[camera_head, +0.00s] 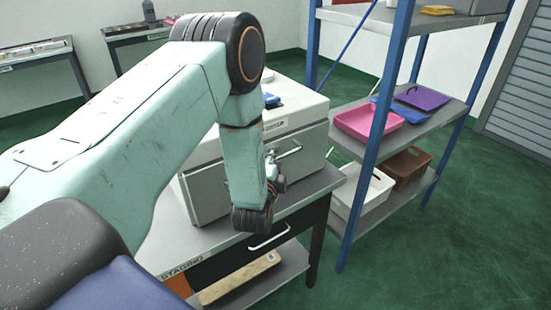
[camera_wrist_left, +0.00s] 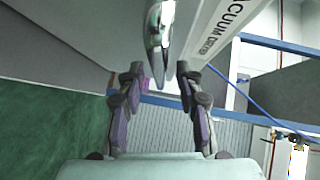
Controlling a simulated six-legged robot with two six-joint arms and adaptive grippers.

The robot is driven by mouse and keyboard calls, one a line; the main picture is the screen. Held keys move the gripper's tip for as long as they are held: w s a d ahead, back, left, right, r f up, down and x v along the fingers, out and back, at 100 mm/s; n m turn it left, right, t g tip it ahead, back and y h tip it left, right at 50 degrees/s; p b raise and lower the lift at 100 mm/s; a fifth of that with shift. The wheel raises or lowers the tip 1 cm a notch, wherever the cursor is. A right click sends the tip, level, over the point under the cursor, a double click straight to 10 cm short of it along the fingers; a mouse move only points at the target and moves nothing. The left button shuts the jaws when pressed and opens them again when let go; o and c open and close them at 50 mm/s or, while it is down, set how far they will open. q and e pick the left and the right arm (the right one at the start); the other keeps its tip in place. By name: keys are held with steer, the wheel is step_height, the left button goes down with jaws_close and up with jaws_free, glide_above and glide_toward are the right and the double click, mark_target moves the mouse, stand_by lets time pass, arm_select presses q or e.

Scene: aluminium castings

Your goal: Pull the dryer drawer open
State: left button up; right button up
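The dryer (camera_head: 309,140) is a pale grey box on the staging table, with its drawer front flush with the body and a metal bar handle (camera_head: 289,150) on it. In the left wrist view, the "VACUUM DRYER" lettering (camera_wrist_left: 228,30) and the shiny handle (camera_wrist_left: 158,38) show close up. My left gripper (camera_head: 279,180) is at the dryer's front, partly hidden by my arm in the head view. In the left wrist view, the gripper's (camera_wrist_left: 159,76) fingers are apart, with the handle's lower end between or just beyond their tips; contact cannot be told. My right gripper is not in view.
The staging table (camera_head: 318,184) has a dark drawer with a white handle (camera_head: 270,237) below the dryer. A blue-posted shelf (camera_head: 345,143) stands close on the right, holding a pink tray (camera_head: 368,122) and bins. Green floor is clear at the lower right.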

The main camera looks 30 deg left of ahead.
arm_select(q)
steer(key=shift+w+a+f, duration=0.1)
steer(key=shift+w+a, duration=0.05)
steer(key=shift+w, duration=0.4)
steer(key=shift+a, duration=0.4)
steer(key=shift+d, duration=0.35)
steer(key=c, duration=0.4)
steer(key=shift+a, duration=0.2)
jaws_close()
